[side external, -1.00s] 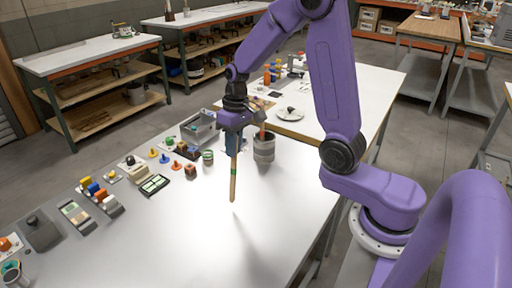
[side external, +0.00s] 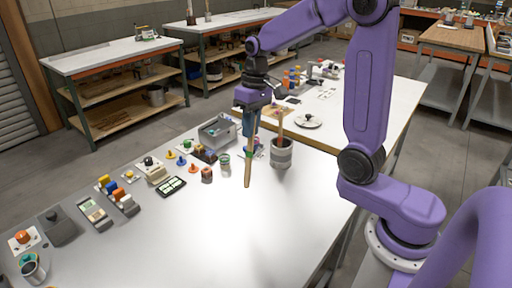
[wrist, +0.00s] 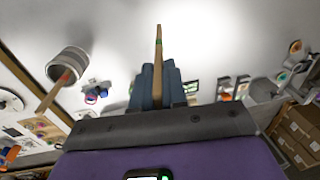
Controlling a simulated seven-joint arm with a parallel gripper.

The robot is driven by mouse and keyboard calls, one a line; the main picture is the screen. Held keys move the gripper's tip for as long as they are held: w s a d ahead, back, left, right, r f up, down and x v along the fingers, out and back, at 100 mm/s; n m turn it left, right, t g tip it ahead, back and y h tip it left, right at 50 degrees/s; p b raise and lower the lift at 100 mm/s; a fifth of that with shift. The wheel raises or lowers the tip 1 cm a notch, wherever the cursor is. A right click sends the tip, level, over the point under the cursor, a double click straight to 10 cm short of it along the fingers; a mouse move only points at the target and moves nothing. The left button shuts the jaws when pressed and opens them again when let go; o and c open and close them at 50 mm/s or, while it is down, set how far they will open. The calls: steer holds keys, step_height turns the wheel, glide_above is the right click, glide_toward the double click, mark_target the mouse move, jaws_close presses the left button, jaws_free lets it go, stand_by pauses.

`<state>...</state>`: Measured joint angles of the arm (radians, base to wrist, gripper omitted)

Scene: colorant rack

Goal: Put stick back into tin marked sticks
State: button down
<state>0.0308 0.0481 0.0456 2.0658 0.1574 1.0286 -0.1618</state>
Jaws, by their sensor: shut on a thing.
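My gripper (side external: 252,122) is shut on a long wooden stick (side external: 248,170) with a green band. The stick hangs nearly upright, its lower end free, to the left of a grey cylindrical tin (side external: 281,155). The tin stands on the white table and a second, reddish-brown stick (side external: 280,122) leans out of it. In the wrist view the held stick (wrist: 159,45) points away between my blue-grey fingers (wrist: 155,88). The tin (wrist: 68,64) lies left of it there, apart from it, with the other stick (wrist: 52,95) leaning out. No marking on the tin is readable.
A grey bin (side external: 217,131) stands behind and left of the stick. A small green-topped jar (side external: 223,163), a black tray (side external: 171,187) and several small coloured pieces line the table's far side. The front of the white table (side external: 200,235) is clear.

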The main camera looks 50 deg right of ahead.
step_height(320, 180, up, 17)
steer(key=w+d+t+h, duration=0.1)
steer(key=w+d, duration=0.2)
steer(key=d, duration=2.3)
step_height(320, 180, down, 25)
steer(key=shift+r+t+h, duration=0.15)
steer(key=shift+t+h, duration=0.15)
steer(key=shift+w, duration=0.1)
stand_by(0.3)
steer(key=c, duration=1.1)
jaws_free()
